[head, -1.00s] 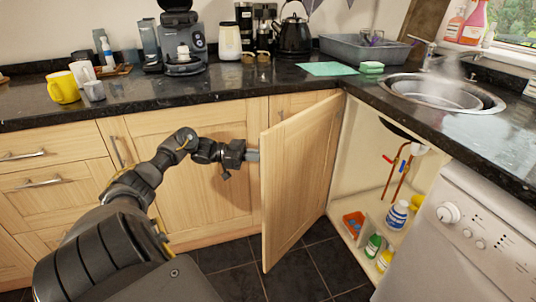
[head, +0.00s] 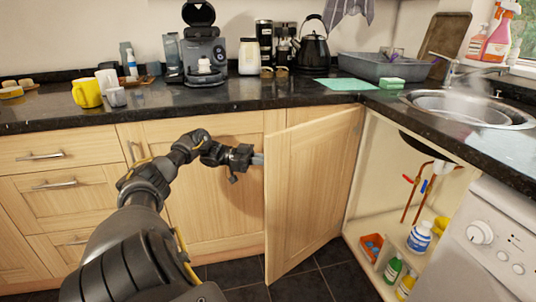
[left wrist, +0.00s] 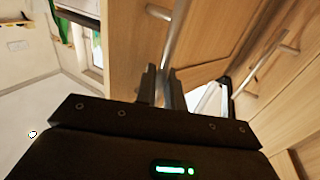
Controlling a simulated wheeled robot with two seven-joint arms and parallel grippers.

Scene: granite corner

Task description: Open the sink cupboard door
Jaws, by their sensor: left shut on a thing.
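The sink cupboard door (head: 312,190) is light wood and stands wide open, swung out from its hinge side on the right. The inside of the sink cupboard (head: 372,190) shows beside it. My left gripper (head: 258,160) is at the door's free edge, on its outer side, shut on the door handle. The handle is hidden behind the door in the head view. In the left wrist view the two dark fingers (left wrist: 162,88) are close together, with a thin pale bar running up from them. My right gripper is in neither view.
Bottles (head: 393,268) and a red-orange tub (head: 371,246) stand inside the cupboard. A white appliance (head: 495,240) is to its right. Closed cabinets (head: 215,195) lie behind my left arm. The dark tiled floor (head: 300,288) below the door is clear.

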